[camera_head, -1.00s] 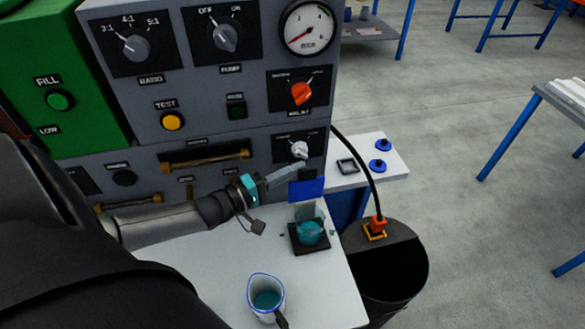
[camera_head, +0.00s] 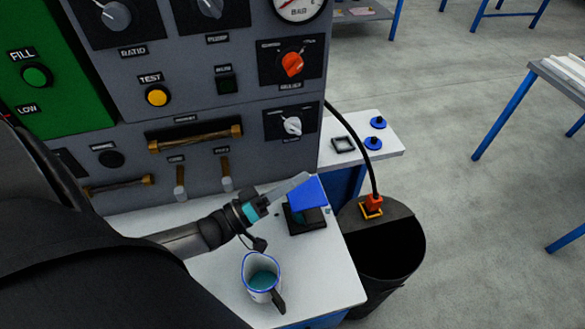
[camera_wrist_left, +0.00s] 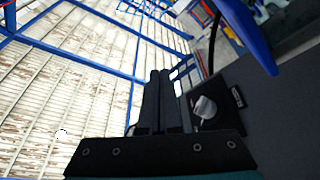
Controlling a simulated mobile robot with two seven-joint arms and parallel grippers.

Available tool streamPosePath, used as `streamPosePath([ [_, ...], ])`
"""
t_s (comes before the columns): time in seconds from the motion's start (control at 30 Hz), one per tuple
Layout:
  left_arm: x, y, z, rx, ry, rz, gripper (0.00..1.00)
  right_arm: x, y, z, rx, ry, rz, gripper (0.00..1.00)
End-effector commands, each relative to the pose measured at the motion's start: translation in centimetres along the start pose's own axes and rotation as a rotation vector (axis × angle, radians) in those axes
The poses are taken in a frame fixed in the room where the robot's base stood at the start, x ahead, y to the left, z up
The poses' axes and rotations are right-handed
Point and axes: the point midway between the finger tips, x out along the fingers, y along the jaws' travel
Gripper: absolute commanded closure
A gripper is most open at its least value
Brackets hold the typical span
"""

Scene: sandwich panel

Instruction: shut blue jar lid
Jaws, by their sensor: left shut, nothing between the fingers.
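The blue jar lid (camera_head: 309,194) sits over the small clear jar (camera_head: 297,215) on a black square base (camera_head: 305,229). The lid looks tilted and hides most of the jar; a little teal content shows under it. Whether it touches the rim all round I cannot tell. My left gripper (camera_head: 303,180) is shut and empty, its fingertips at the lid's upper left edge; contact is unclear. In the left wrist view the shut fingers (camera_wrist_left: 158,100) point up, with a blue edge, likely the lid (camera_wrist_left: 246,35), at upper right. My right gripper is not in view.
A jug with teal liquid (camera_head: 262,275) stands on the white table (camera_head: 215,285), near my left wrist. The grey control panel (camera_head: 200,110) rises behind. A black bin (camera_head: 385,255) with an orange-plugged hose stands to the right. Two blue knobbed pieces (camera_head: 374,143) lie on a side shelf.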

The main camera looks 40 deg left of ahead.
Motion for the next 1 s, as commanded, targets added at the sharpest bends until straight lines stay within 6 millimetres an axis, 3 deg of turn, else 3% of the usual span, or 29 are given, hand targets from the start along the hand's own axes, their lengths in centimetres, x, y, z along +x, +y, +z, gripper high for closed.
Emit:
streamPosePath([
  [0.2,-0.9,-0.3,2.6,0.188,0.0,0.065,1.0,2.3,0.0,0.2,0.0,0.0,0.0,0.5],
  [0.5,-1.7,-0.6,4.8,0.39,0.0,0.135,1.0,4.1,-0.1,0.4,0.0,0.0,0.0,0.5],
  [1.0,-2.1,-1.0,6.0,0.382,0.0,0.133,1.0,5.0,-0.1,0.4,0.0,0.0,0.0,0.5],
])
